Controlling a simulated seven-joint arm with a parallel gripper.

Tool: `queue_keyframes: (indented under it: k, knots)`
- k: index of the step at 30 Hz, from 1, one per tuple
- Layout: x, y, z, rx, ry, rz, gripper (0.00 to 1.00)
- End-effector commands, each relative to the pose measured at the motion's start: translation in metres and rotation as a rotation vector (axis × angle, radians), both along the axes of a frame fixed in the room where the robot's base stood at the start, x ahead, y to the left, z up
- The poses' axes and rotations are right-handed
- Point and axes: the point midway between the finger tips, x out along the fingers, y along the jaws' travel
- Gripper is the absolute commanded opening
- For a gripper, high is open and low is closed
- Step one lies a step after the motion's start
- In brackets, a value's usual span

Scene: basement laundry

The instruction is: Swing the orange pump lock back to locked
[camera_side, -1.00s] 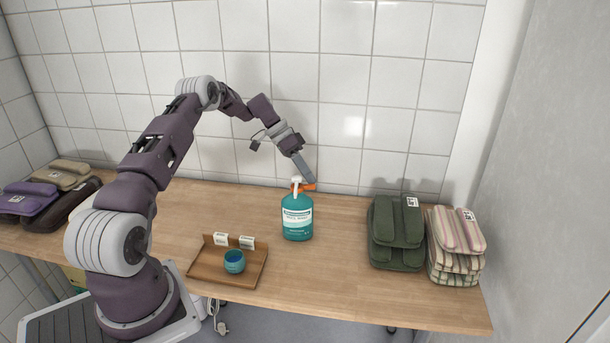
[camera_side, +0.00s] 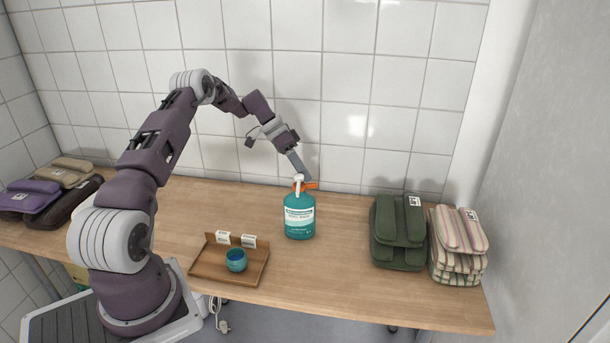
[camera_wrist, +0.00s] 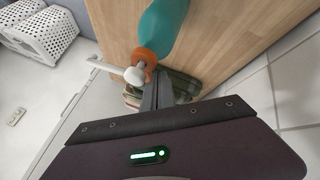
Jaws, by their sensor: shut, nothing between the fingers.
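A teal pump bottle (camera_side: 299,219) with a white label stands upright on the wooden table. Its white pump head (camera_side: 298,180) shows on top, with the orange lock (camera_side: 311,185) around the neck and sticking out to the right. My gripper (camera_side: 305,177) is shut and empty, its tips at the orange lock, seemingly against it; actual contact I cannot tell. In the wrist view the teal bottle (camera_wrist: 166,27), the orange lock (camera_wrist: 146,56) and the white pump (camera_wrist: 136,74) sit just beyond my shut fingers (camera_wrist: 157,85), which partly hide the lock.
A wooden tray (camera_side: 210,273) with a small teal cup (camera_side: 236,260) and two cards stands front left of the bottle. Stacked green bundles (camera_side: 398,233) and striped bundles (camera_side: 457,245) are on the right. The tiled wall (camera_side: 345,130) is close behind.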

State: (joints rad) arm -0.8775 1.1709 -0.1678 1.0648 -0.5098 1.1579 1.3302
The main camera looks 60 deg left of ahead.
Motion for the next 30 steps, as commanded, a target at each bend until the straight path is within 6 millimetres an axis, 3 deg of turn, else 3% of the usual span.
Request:
queue_keyframes:
  k: [9, 23, 26, 28, 30]
  knots:
    - [-0.016, 0.029, 0.043, 0.002, -0.001, 0.002, 0.00]
    - [-0.018, 0.029, 0.056, 0.007, 0.005, -0.002, 0.00]
    - [-0.013, -0.004, 0.092, 0.058, 0.048, -0.010, 0.00]
    - [-0.016, -0.047, 0.133, 0.127, 0.097, -0.005, 0.00]
    - [-0.032, -0.097, 0.174, 0.208, 0.137, 0.017, 0.00]
